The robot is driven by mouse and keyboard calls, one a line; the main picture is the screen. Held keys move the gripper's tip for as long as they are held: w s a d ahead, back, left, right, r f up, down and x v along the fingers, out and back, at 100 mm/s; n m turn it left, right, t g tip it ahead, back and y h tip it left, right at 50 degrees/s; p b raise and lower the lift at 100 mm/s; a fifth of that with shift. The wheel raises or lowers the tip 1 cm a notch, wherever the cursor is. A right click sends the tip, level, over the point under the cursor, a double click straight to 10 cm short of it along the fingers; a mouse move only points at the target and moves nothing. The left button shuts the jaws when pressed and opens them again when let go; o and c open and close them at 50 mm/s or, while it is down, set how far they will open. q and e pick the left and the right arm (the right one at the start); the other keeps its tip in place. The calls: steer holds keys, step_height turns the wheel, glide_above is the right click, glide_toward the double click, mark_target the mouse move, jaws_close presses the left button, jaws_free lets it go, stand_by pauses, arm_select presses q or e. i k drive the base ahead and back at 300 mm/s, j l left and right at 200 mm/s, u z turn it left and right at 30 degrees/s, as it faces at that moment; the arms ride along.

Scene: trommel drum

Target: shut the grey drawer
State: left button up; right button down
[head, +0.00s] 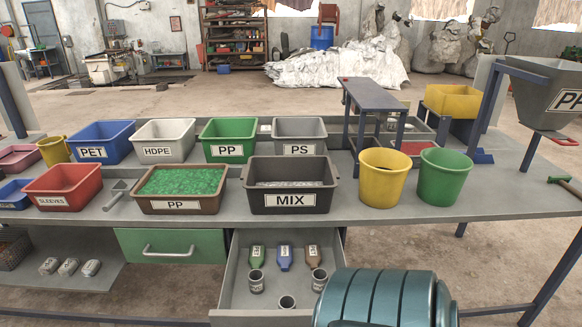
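The grey drawer (234,290) is pulled out from under the workbench, right of a shut green drawer (132,245) with a pale handle. Inside it lie a green bottle (257,258), a blue bottle (284,258) and a brown bottle (313,258), with small grey cups (257,281) in front of them. The grey drawer's front edge is at the bottom of the picture; its handle is not visible. Neither of my grippers is in view.
A ribbed teal cylinder (385,298) covers the drawer's front right corner; I cannot tell if it touches. Above, the bench (400,222) holds a MIX bin (290,200), a brown PP tray (178,205), a yellow bucket (383,180) and a green bucket (444,180).

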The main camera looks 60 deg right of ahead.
mark_target(238, 307)
steer(key=z, duration=2)
